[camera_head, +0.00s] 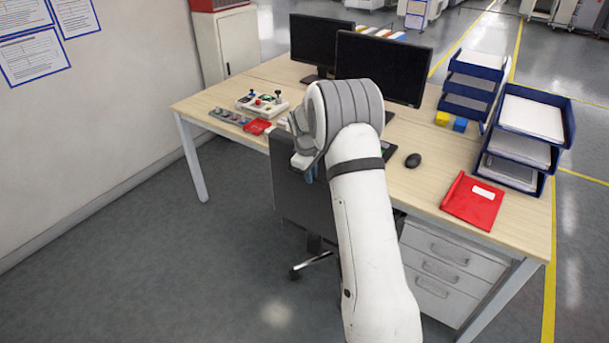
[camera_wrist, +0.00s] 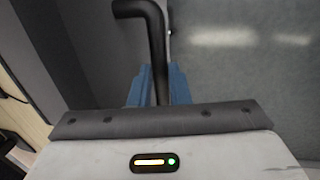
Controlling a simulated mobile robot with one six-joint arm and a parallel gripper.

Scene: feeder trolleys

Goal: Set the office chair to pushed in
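The dark grey office chair (camera_head: 298,205) stands at the desk's front edge, its backrest toward me. One caster (camera_head: 294,273) shows on the floor; my arm hides much of the seat and base. My gripper (camera_head: 308,174) is at the top of the backrest, mostly hidden behind my wrist in the head view. In the wrist view, the blue fingers (camera_wrist: 159,86) lie close on both sides of a bent black bar on the chair (camera_wrist: 156,40), with no clear gap. The desk (camera_head: 440,185) is light wood with pale legs.
Two monitors (camera_head: 382,67), a mouse (camera_head: 413,160), a red folder (camera_head: 472,201) and blue letter trays (camera_head: 535,117) stand on the desk. A white drawer unit (camera_head: 440,268) is under its right side. Floor left of the chair (camera_head: 150,260) is clear.

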